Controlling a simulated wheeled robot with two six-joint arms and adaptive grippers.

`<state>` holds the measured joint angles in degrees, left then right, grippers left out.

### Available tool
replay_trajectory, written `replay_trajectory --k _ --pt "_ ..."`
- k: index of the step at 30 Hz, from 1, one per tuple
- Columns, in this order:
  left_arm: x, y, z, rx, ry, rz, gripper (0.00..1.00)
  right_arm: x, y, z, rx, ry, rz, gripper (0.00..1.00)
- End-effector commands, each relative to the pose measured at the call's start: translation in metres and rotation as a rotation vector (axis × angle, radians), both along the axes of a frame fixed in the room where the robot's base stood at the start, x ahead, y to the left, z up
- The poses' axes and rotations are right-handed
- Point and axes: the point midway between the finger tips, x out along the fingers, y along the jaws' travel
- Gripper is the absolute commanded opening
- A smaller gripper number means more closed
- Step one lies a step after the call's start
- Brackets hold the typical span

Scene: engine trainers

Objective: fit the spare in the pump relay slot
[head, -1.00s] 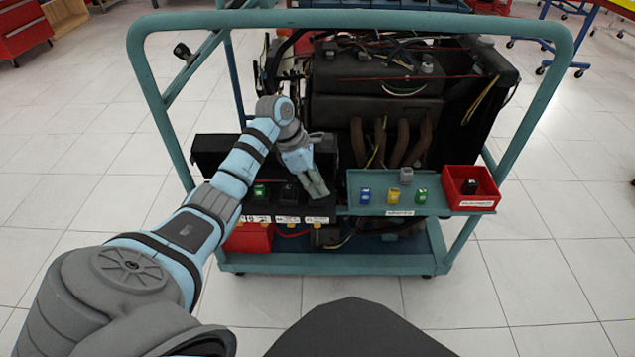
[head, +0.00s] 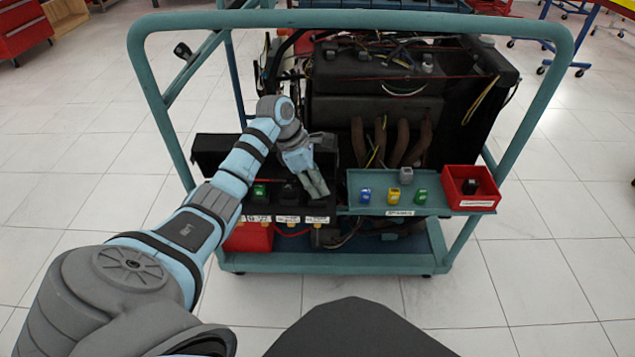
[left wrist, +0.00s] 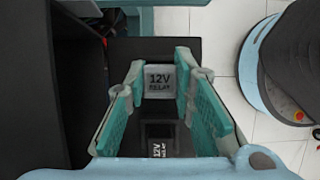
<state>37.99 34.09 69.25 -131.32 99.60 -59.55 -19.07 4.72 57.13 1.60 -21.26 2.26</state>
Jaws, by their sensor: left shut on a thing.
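My left gripper (head: 318,193) is over the right end of the black relay box (head: 262,207) on the cart's front. In the left wrist view its fingers (left wrist: 161,80) are shut on a grey relay (left wrist: 160,77) marked "12V RELAY". In the head view the fingers hide that relay, and I cannot tell whether it is seated in the slot under it. A black relay (head: 289,193) and a green relay (head: 260,192) sit in the box to the left. The black one also shows in the left wrist view (left wrist: 160,148). My right gripper is not in view.
A teal shelf (head: 440,197) to the right holds blue (head: 365,196), yellow (head: 393,196), green (head: 421,196) and grey (head: 406,175) relays. A red bin (head: 455,185) holds a black relay (head: 469,186). The raised black lid (head: 213,153) and engine (head: 375,100) stand behind; the cart's handle frame arches around them.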

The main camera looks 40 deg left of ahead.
Motion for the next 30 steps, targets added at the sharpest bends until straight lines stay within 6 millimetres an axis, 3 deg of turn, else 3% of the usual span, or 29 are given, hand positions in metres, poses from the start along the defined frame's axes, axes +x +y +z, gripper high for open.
replay_trajectory --k 30 --pt "0.000 0.000 -0.011 -0.001 0.002 0.000 0.00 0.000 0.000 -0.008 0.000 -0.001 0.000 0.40"
